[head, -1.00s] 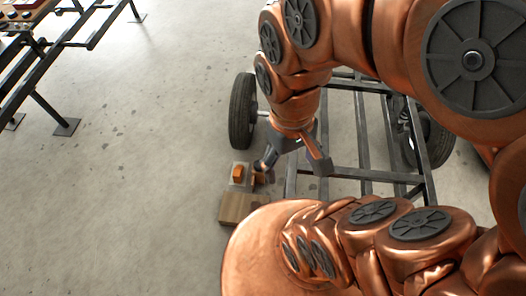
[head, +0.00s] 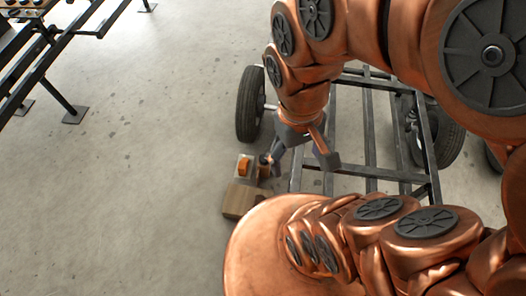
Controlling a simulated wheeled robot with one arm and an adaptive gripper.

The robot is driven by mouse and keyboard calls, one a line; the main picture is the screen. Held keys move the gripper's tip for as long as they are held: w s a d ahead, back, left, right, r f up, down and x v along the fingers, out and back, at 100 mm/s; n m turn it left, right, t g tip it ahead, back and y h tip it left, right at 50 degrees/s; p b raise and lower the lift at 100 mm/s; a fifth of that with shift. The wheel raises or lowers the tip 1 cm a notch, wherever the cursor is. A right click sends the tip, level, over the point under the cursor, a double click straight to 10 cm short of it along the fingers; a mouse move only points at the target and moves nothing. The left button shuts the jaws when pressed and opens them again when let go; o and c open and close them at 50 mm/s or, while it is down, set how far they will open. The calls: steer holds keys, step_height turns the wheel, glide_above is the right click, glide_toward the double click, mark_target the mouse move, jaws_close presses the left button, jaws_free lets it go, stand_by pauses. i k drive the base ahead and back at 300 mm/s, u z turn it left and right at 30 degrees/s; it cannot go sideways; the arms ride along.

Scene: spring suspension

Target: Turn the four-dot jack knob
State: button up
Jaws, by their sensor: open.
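A small grey jack-like unit with an orange part (head: 244,167) on top sits low near the floor, left of the wheeled frame. A dark round piece, perhaps a knob, shows at its right side, partly hidden by my gripper's left finger. No dots can be made out at this size. My gripper (head: 300,157) is open and points down, with its fingers spread. Its left finger is at the right side of the unit; I cannot tell whether they touch. Its right finger hangs over the dark frame, and I see nothing between the fingers.
A wooden block (head: 240,200) lies just in front of the unit. The dark metal frame (head: 370,173) with a black wheel (head: 250,103) stands to the right, partly behind my arm. A dark metal stand (head: 38,65) is at upper left. Concrete floor (head: 140,180) between is clear.

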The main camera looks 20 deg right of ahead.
mark_target(263, 160)
steer(key=z, duration=0.1)
steer(key=k, duration=1)
steer(key=u, duration=1.2)
steer(key=i, duration=1.2)
steer(key=z, duration=1)
steer(key=i, duration=0.35)
steer(key=z, duration=0.35)
